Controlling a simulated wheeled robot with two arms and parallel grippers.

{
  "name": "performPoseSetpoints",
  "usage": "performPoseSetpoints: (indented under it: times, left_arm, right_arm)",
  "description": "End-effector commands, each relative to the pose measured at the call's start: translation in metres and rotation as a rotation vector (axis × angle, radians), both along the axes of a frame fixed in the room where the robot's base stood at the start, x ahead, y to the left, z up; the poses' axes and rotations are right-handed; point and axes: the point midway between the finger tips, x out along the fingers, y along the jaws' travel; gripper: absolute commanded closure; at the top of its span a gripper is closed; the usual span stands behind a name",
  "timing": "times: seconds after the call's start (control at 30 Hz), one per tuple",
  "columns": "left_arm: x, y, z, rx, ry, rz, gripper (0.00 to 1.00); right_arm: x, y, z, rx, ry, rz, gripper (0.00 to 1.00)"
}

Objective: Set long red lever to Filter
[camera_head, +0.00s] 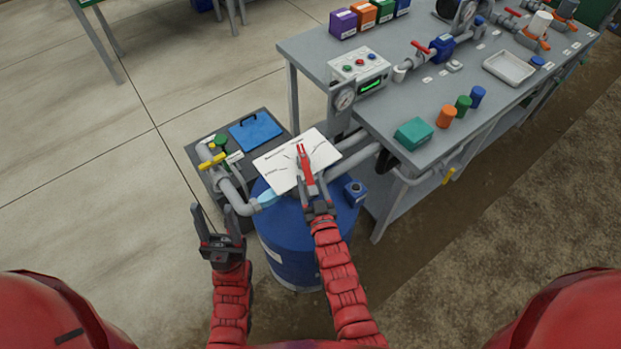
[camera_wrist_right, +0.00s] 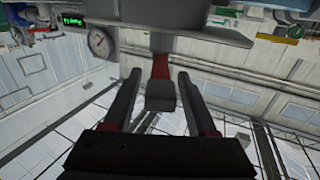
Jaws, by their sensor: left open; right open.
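The long red lever (camera_head: 305,165) stands over a white label plate (camera_head: 272,172) on top of the blue tank (camera_head: 285,238). The plate's print is too small to read. My right gripper (camera_head: 313,192) is open at the lever's near end. In the right wrist view, a dark block with a red stem (camera_wrist_right: 160,67), seemingly the lever's end, lies between the open fingers (camera_wrist_right: 157,78), with gaps visible on both sides. My left gripper (camera_head: 215,213) is open and empty, left of the tank, with its fingers pointing away from me.
A grey pipe with a yellow-handled valve (camera_head: 212,161) runs left of the tank. The grey bench (camera_head: 410,122) stands at the right, with a gauge (camera_head: 344,99) and a control box (camera_head: 359,68) near its left edge. Open concrete floor lies to the left.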

Motion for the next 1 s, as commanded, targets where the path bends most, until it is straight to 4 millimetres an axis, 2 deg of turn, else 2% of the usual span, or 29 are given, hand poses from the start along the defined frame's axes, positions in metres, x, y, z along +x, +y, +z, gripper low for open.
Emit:
performPoseSetpoints:
  times: [0.33, 0.6, 0.67, 1.0]
  left_arm:
    - [0.0000, 0.0000, 0.0008, 0.000, 0.000, 0.000, 0.47]
    - [0.0000, 0.0000, 0.0008, 0.000, 0.000, 0.000, 0.47]
    - [-0.0001, 0.0000, 0.0008, 0.000, 0.000, 0.000, 0.47]
    - [0.0000, 0.0000, 0.0008, 0.000, 0.000, 0.000, 0.47]
  right_arm:
    - [0.0033, 0.0005, -0.0005, 0.000, 0.001, 0.000, 0.43]
    - [0.0032, 0.0006, -0.0002, 0.000, 0.000, 0.000, 0.91]
    - [0.0032, 0.0006, -0.0002, 0.000, 0.000, 0.000, 1.00]
    - [0.0032, 0.0006, -0.0001, 0.000, 0.000, 0.000, 1.00]
